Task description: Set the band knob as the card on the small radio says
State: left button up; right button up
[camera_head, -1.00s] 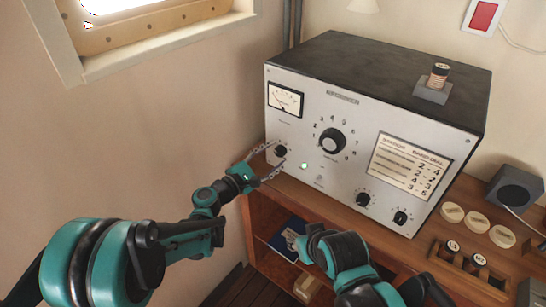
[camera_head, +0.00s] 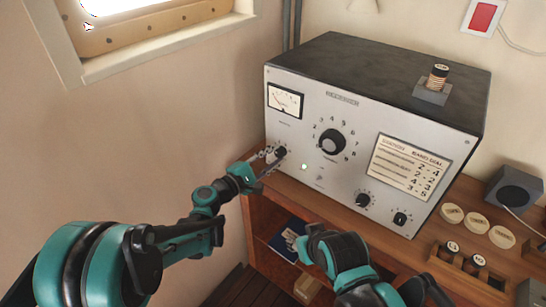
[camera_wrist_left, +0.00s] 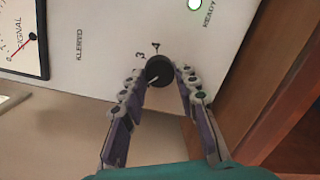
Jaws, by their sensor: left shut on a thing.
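The grey receiver (camera_head: 345,175) stands on the wooden desk. My left gripper (camera_head: 270,160) is shut on the small black knob (camera_head: 281,152) at its lower left, below the meter. In the left wrist view the fingers (camera_wrist_left: 165,88) straddle this knob (camera_wrist_left: 159,70); a 3 and a 4 are printed beside it, and its light pointer line slants down-left. Its name label cannot be read. A printed card (camera_head: 410,167) on the receiver's front has a band and dial heading over several number pairs; its words are too small to read. My right gripper is out of view.
A large dial knob (camera_head: 332,142) and two small knobs (camera_head: 363,200) (camera_head: 400,218) are also on the front. A coil (camera_head: 439,77) sits on top. Round discs (camera_head: 477,224), a coil rack (camera_head: 465,262) and a dark box (camera_head: 515,187) are at right.

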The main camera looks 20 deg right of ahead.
pick_arm(q)
jog(key=m, duration=0.5)
jog(key=shift+r+y, duration=0.1)
jog(key=shift+y, duration=0.3)
dwell(0.4)
jog(key=o, duration=1.2)
jog(key=shift+c, duration=0.2)
jog(key=f+v, duration=0.1)
jog(key=v, duration=1.1)
jog(key=shift+r, duration=0.45)
